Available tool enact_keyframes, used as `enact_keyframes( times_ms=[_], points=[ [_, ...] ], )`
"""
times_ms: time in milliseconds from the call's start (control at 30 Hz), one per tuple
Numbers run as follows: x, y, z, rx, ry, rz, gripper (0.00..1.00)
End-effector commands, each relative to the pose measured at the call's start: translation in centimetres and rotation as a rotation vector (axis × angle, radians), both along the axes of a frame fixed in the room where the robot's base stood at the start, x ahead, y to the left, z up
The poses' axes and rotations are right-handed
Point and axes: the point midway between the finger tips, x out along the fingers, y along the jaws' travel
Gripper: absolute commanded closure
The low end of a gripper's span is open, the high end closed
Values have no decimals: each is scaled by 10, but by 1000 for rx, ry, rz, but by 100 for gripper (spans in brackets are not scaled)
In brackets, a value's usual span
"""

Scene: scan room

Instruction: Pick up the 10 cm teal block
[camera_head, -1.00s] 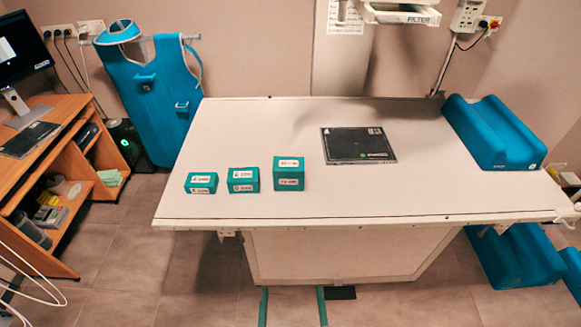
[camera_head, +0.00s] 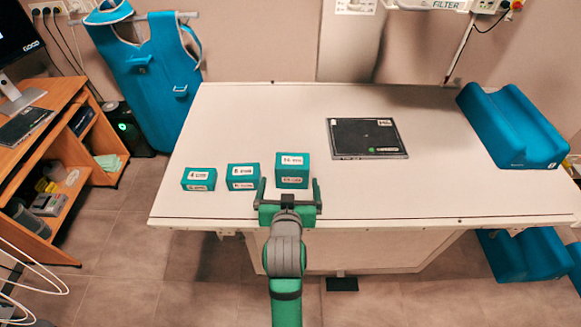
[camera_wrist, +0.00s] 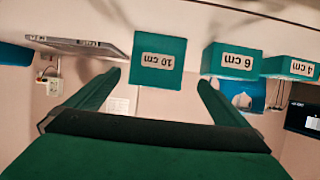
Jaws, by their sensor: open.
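The 10 cm teal block (camera_head: 292,171) is the tallest and rightmost of three teal blocks near the front edge of the white table (camera_head: 400,195). In the wrist view the block (camera_wrist: 158,76), labelled "10 cm" and seen upside down, lies ahead, between the lines of my fingers. My gripper (camera_head: 289,187) is open and empty at the table's front edge, just in front of the block. In the wrist view its two fingers (camera_wrist: 160,82) stand apart, and I see no contact with the block.
The 6 cm block (camera_head: 243,177) stands close left of the 10 cm one, with the 4 cm block (camera_head: 198,179) farther left. A dark flat panel (camera_head: 367,139) lies to the right behind. Blue cushions (camera_head: 513,127) sit at the table's right end. The table's front right is clear.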

Motion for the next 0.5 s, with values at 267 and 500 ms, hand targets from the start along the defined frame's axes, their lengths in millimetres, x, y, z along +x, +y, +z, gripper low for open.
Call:
enact_keyframes(
  times_ms=[267,500],
  points=[
    [36,-13,-15,1,0,-18,0],
    [51,-6,-20,1,-1,-6,0]
  ],
)
